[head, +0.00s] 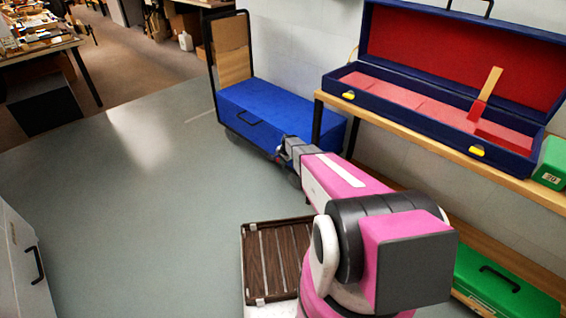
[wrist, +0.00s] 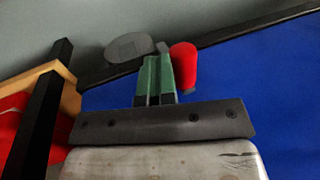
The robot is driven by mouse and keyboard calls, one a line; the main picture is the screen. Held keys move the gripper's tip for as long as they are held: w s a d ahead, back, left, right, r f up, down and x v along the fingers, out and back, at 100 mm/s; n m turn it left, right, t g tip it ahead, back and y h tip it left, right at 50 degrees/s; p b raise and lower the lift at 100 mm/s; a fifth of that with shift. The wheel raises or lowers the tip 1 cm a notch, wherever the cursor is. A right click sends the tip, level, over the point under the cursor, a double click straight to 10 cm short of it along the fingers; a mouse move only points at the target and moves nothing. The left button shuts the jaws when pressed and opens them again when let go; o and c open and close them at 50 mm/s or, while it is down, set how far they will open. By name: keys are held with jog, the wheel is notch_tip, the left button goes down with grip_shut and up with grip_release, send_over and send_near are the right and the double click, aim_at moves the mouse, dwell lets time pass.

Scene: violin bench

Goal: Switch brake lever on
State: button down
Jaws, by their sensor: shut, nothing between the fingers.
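In the wrist view a red rounded knob (wrist: 184,66), which looks like the end of the brake lever, stands just right of my gripper's fingers. My gripper (wrist: 154,76) has two green fingers shut together and empty. The fingertips are beside the knob; I cannot tell whether they touch it. In the head view my gripper (head: 284,152) is low by the front right corner of the trolley (head: 227,52). The lever is not clear there, being small and partly behind my arm.
A blue case (head: 275,110) lies on the trolley, its side filling the right of the wrist view. A grey disc (wrist: 130,46), perhaps a wheel, is beyond my fingers. A wooden bench (head: 400,130) bears an open red-lined case (head: 400,95). The floor (head: 130,200) at left is clear.

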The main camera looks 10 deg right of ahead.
jog(key=w+a+f+g+h, duration=0.4)
jog(key=w+a+g, duration=0.2)
jog(key=w, duration=0.3)
jog(key=shift+a+h, duration=0.3)
dwell(0.7)
jog(key=shift+w+f, duration=0.15)
dwell(0.4)
jog(key=s+a+r, duration=0.7)
jog(key=a+r, duration=0.2)
jog(key=r, duration=0.2)
jog(key=shift+a+r, duration=0.2)
jog(key=shift+a, duration=0.05)
